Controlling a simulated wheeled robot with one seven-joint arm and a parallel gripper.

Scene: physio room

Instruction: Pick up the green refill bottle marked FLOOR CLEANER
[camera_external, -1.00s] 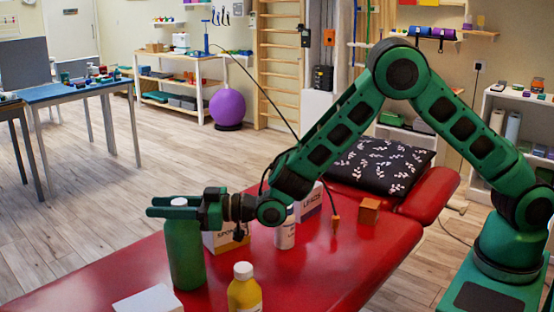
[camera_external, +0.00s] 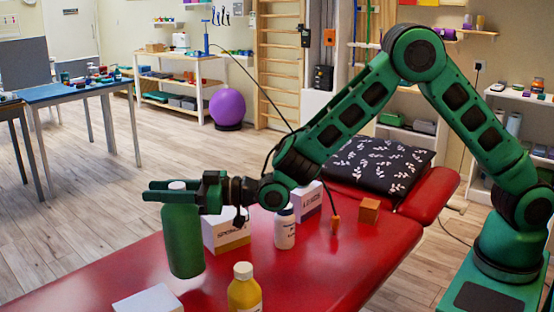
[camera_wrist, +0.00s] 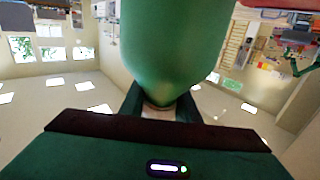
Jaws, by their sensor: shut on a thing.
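The green bottle (camera_external: 183,240) with a pale cap is upright in the external view, held just above the red treatment table (camera_external: 290,285). My gripper (camera_external: 172,190) is shut on it near its top, below the cap. In the wrist view the green bottle (camera_wrist: 172,45) fills the upper middle, between the fingers. No marking on the bottle can be read in either view.
A yellow bottle (camera_external: 244,292), a white box (camera_external: 150,300), a carton (camera_external: 226,234), a white bottle (camera_external: 285,231), another box (camera_external: 307,200) and an orange block (camera_external: 369,210) are on the table. A dark patterned pillow (camera_external: 380,165) lies at its far end.

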